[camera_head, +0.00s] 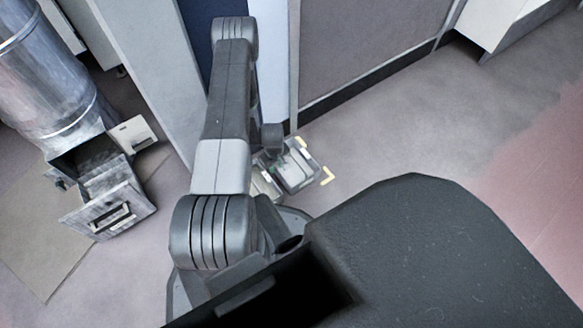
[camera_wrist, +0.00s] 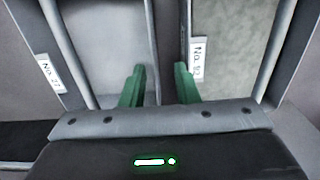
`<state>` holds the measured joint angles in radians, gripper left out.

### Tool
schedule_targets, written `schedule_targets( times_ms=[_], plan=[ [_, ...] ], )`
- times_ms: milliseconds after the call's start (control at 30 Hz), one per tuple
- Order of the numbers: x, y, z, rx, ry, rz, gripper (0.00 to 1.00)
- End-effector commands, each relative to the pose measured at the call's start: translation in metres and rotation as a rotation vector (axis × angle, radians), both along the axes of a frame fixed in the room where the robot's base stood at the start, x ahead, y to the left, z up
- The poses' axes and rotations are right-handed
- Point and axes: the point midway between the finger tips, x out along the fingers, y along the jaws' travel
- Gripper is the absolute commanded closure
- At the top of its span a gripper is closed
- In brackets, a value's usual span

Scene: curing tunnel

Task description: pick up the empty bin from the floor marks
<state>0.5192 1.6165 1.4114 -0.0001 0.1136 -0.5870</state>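In the head view a grey bin (camera_head: 302,180) stands on the floor by yellow corner marks (camera_head: 327,176), at the foot of a wall panel. My gripper (camera_head: 281,165) is over it, partly hidden by my arm. In the wrist view my gripper's two green fingers (camera_wrist: 159,88) are apart, with nothing clearly held between them. Beyond them are two bin-like shapes with pale rims and number labels. The left one (camera_wrist: 110,45) has a smooth grey inside; the right one (camera_wrist: 232,40) looks speckled. I cannot tell whether the fingers touch a rim.
A second pale container (camera_head: 264,185) lies partly hidden behind my arm. A metal duct with an open hopper box (camera_head: 105,205) stands at left. The mauve wall panel (camera_head: 365,45) rises right behind the bin. Floor (camera_head: 430,130) to the right is clear.

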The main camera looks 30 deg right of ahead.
Motion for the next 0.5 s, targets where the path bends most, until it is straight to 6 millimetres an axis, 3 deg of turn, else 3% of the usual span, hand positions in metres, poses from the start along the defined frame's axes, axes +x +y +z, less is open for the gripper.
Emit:
schedule_targets(
  times_ms=[167, 400, 500],
  plan=[
    [0.001, -0.002, -0.012, 0.000, 0.000, 0.000, 0.72],
    [0.003, -0.007, -0.048, 0.001, 0.002, 0.000, 0.72],
    [0.003, -0.007, -0.054, 0.000, 0.000, 0.000, 0.72]
  ],
)
